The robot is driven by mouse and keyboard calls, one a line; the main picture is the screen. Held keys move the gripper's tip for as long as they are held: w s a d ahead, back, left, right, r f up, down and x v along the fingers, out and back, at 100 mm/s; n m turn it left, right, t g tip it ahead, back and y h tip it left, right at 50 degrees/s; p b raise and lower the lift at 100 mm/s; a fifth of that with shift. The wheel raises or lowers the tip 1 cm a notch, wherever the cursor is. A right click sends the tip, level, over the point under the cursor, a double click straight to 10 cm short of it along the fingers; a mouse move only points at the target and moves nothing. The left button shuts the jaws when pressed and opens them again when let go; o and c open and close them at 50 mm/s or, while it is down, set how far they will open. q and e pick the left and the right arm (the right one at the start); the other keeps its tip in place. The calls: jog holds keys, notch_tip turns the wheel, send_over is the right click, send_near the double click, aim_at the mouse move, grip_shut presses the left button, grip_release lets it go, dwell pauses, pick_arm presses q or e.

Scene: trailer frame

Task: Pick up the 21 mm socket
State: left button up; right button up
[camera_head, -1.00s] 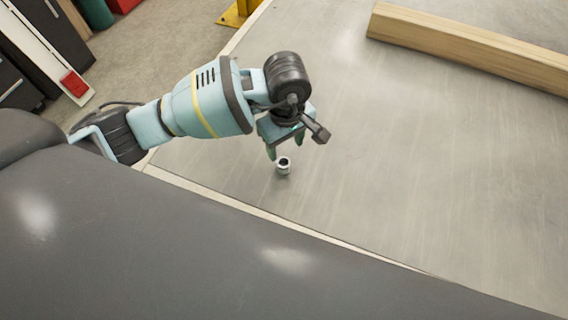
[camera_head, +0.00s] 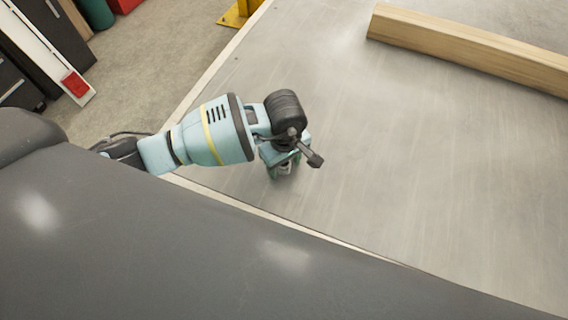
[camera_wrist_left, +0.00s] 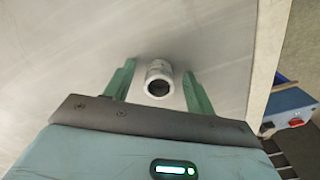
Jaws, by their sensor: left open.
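The 21 mm socket (camera_wrist_left: 159,72) is a small silver metal cylinder with a dark round opening. In the left wrist view it stands between the two green fingers of my left gripper (camera_wrist_left: 158,84), with a gap on each side. In the head view the left gripper (camera_head: 282,172) is low over the grey tabletop (camera_head: 400,170), near its front edge. There the socket (camera_head: 286,168) is mostly hidden by the gripper, with only a bit showing between the fingers. The left gripper is open. My right gripper is in neither view.
A long wooden beam (camera_head: 470,48) lies across the back right of the table. The table's pale edge (camera_head: 300,229) runs close in front of the gripper. The tabletop to the right is clear. A blue box with a red part (camera_wrist_left: 290,105) shows beyond the edge in the wrist view.

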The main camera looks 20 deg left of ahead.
pick_arm(q)
jog(key=shift+f, duration=0.1)
jog(key=shift+c, duration=0.2)
jog(key=c, duration=1)
jog(key=shift+c, duration=0.2)
jog(key=shift+r, duration=0.65)
notch_tip(320, 180, up, 2)
jog(key=shift+r, duration=0.2)
jog(key=s+a, duration=0.2)
jog(key=s, duration=0.2)
jog(key=s+a+r, duration=0.1)
jog(key=s+a, duration=0.1)
jog(key=s, duration=0.3)
jog(key=s+a+b, duration=0.1)
jog(key=s+a, duration=0.2)
jog(key=s, duration=0.2)
jog(key=shift+s+r, duration=0.2)
